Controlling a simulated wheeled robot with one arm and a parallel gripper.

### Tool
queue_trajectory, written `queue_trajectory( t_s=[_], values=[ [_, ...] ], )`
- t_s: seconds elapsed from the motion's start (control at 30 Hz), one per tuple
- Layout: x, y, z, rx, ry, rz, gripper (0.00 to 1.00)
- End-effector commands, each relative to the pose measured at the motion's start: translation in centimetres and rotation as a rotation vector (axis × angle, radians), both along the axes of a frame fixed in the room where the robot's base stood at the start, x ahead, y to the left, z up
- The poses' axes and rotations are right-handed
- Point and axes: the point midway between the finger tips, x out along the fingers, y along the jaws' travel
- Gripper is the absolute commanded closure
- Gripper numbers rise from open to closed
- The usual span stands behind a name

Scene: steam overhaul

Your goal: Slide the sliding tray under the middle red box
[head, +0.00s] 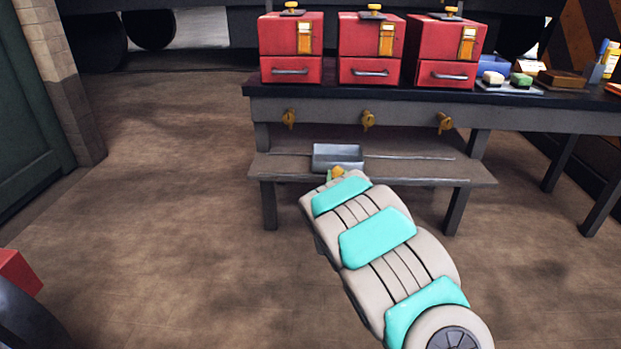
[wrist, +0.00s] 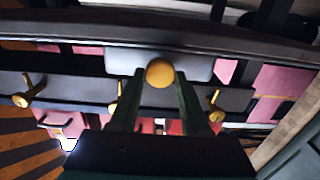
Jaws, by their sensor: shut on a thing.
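The sliding tray (head: 337,152) is an open grey metal box on a thin rail along the low shelf. It sits left of the middle brass tap, between the left and middle red boxes in the picture. My gripper (head: 336,174) is at the tray's front, shut on its yellow knob. In the wrist view the dark fingers (wrist: 160,78) flank the round knob (wrist: 160,72), with the grey tray (wrist: 199,66) behind. The middle red box (head: 370,52) stands on the bench top above and to the right of the tray.
The left red box (head: 290,50) and right red box (head: 445,52) flank the middle one. Brass taps hang below: left (head: 288,118), middle (head: 368,120), right (head: 445,123). The rail (head: 415,157) is clear right of the tray. Shelf legs (head: 456,210) stand at the front.

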Motion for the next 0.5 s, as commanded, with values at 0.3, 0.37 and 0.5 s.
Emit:
queue_trajectory(
  t_s=[0.3, 0.37, 0.5],
  values=[
    [-0.2, -7.3, 0.2, 0.0, -0.002, -0.005, 1.0],
    [-0.2, -8.0, 0.2, 0.001, -0.003, -0.004, 1.0],
    [-0.3, -8.9, 0.2, 0.001, -0.004, -0.002, 1.0]
  ],
)
